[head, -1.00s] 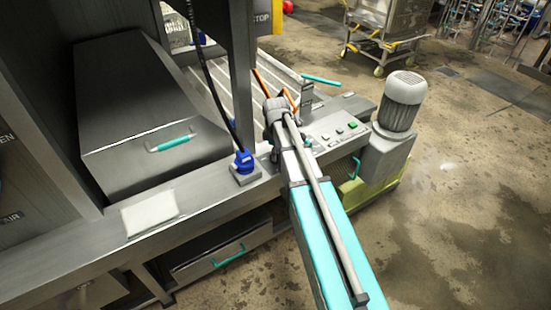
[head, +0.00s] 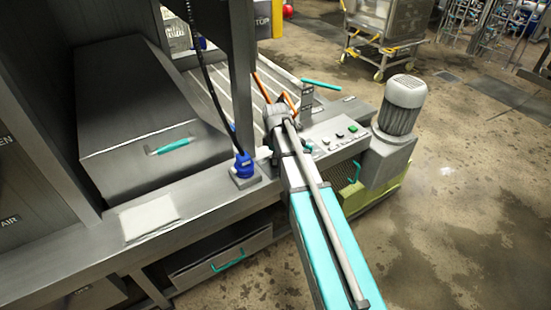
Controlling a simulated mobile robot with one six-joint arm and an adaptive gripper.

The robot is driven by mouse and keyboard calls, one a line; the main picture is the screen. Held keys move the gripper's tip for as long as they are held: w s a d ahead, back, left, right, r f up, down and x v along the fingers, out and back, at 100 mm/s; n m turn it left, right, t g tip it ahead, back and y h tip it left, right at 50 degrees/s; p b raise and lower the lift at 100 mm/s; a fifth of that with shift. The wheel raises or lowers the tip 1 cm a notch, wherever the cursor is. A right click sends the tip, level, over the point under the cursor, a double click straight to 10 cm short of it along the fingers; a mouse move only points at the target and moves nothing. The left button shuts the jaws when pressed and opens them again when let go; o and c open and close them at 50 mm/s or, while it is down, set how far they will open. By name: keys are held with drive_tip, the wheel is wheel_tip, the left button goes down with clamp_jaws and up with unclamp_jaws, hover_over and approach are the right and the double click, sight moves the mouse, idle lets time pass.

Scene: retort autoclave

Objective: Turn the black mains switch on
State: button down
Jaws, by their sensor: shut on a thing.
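My gripper (head: 275,88) reaches over the machine bench at the centre, with its two orange fingers pointing away from the camera. The finger tips look apart, and my wrist hides part of what lies between and below them. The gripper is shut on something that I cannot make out. I cannot pick out the black mains switch; it may be hidden by the gripper or wrist. A grey control panel (head: 345,142) with a green button (head: 353,129) and other small buttons lies just right of my wrist. A small upright label plate (head: 307,91) stands right of the fingers.
A blue connector (head: 243,166) with a black cable rises left of my wrist, beside a steel post (head: 241,75). A grey motor (head: 402,104) stands to the right. A steel box (head: 140,100) with a teal handle is at left. Open floor lies on the right.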

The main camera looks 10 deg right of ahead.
drive_tip(key=shift+m, duration=0.3)
drive_tip(key=m, duration=0.8)
drive_tip(key=shift+m, duration=0.3)
drive_tip(key=m, duration=0.4)
drive_tip(key=shift+s, duration=0.1)
drive_tip(key=shift+m, duration=2.4)
drive_tip(key=c, duration=0.6)
unclamp_jaws()
drive_tip(key=shift+c, duration=0.2)
